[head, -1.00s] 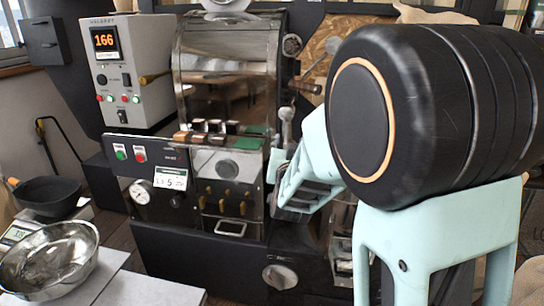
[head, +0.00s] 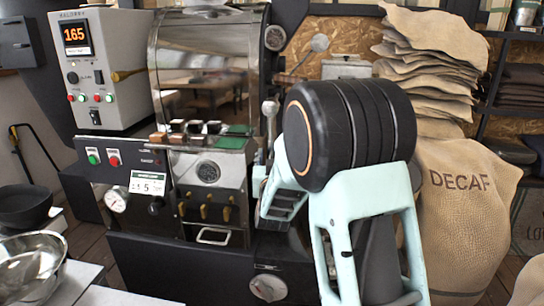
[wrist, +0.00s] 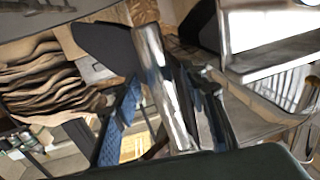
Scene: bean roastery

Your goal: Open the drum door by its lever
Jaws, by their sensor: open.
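The roaster (head: 205,60) stands left of centre in the head view, with a glossy metal front. A grey lever with a rounded knob (head: 269,110) stands upright at its right side. My gripper is at the lower part of that lever, mostly hidden behind my own arm in the head view. In the wrist view my gripper (wrist: 163,110) is open, its blue-padded fingers apart. A shiny metal bar, seemingly the lever (wrist: 160,75), runs between the fingers. I cannot tell whether either finger touches it. The drum door's edges are not clear in either view.
A control box (head: 105,70) reading 165 stands left of the roaster. A metal bowl (head: 30,265) and a dark pan (head: 24,206) sit at lower left. Stacked sacks (head: 430,60) and a DECAF sack (head: 455,210) stand close on the right.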

